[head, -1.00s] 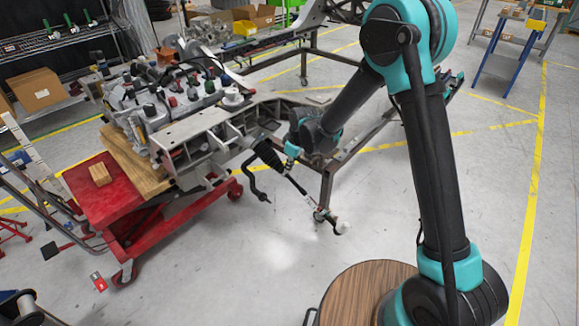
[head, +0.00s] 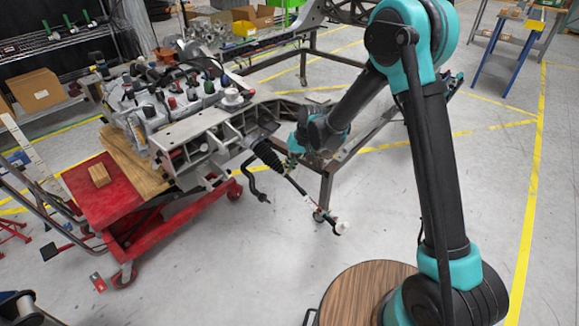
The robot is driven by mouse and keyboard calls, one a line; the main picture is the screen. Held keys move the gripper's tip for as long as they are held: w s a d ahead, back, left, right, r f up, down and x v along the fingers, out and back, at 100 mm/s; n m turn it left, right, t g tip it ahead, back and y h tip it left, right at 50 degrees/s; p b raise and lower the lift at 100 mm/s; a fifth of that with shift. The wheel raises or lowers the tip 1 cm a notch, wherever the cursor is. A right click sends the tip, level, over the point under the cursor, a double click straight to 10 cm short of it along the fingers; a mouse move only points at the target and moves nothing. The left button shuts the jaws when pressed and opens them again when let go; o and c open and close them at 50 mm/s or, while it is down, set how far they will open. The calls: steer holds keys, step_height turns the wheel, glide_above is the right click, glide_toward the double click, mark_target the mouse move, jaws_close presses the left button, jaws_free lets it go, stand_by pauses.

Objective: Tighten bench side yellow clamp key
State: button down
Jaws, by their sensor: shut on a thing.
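My gripper (head: 292,152) is small and partly hidden at the end of my arm. It points down and left beside the slanted rod and black bellows (head: 267,154) at the chassis's right end. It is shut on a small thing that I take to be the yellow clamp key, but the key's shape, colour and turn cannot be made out. The grey chassis part (head: 190,134) rests on the red wheeled cart (head: 95,190). The dark steel bench frame (head: 327,185) stands just right of the gripper, behind my arm.
A round wooden top (head: 350,290) stands at the front, close to my arm's base. A curved black bar (head: 255,187) hangs below the chassis end. A blue-legged stand (head: 490,62) is far right. Open floor lies front and centre.

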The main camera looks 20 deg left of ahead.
steer(key=m, duration=0.4)
steer(key=shift+y, duration=0.3)
steer(key=shift+d+m+y, duration=0.1)
steer(key=shift+m+y, duration=0.3)
steer(key=shift+m, duration=1.8)
steer(key=c, duration=1.7)
jaws_free()
steer(key=v, duration=1.2)
steer(key=shift+w, duration=0.15)
